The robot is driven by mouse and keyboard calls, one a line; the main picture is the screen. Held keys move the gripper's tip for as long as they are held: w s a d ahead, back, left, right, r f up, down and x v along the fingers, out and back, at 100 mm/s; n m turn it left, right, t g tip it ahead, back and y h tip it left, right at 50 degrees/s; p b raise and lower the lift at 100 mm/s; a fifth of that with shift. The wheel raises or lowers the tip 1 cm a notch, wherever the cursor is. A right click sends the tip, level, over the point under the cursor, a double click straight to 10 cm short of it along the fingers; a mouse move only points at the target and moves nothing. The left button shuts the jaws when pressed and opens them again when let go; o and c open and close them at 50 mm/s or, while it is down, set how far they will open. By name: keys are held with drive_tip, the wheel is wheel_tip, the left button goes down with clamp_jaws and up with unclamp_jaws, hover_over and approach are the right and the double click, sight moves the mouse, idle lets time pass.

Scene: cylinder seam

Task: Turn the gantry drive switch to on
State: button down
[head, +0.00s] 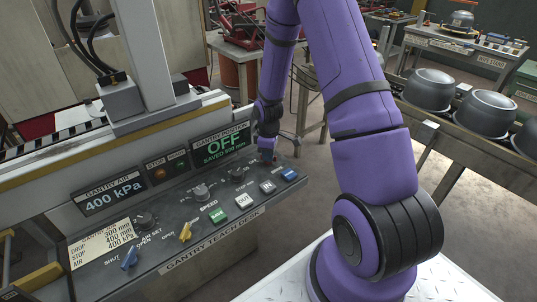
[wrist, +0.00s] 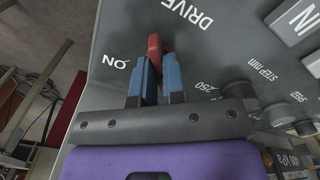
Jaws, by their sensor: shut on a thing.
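The red drive switch (wrist: 154,45) shows in the wrist view, beside the white word DRIVE and with ON printed to its left. My gripper (wrist: 156,75) is shut on it, a blue fingertip at each side. The switch's base is hidden by the fingers, and its exact turn cannot be told. In the head view my gripper (head: 267,145) reaches down to the far right end of the teach desk (head: 213,262), and a little red shows below it.
The desk also carries a blue lever (head: 129,258), a yellow lever (head: 185,232), a green button (head: 218,215), white buttons (head: 244,201), a blue button (head: 289,175) and several dark knobs (head: 201,191). The gantry column (head: 148,55) stands at left. Metal pots (head: 432,90) stand at right.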

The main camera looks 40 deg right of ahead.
drive_tip(key=m, duration=0.8)
drive_tip(key=shift+m, duration=0.3)
drive_tip(key=m, duration=0.4)
drive_tip(key=shift+m, duration=2.1)
drive_tip(key=c, duration=1.2)
unclamp_jaws()
drive_tip(key=shift+r, duration=0.15)
wheel_tip(320, 180, up, 11)
drive_tip(key=shift+f, duration=0.2)
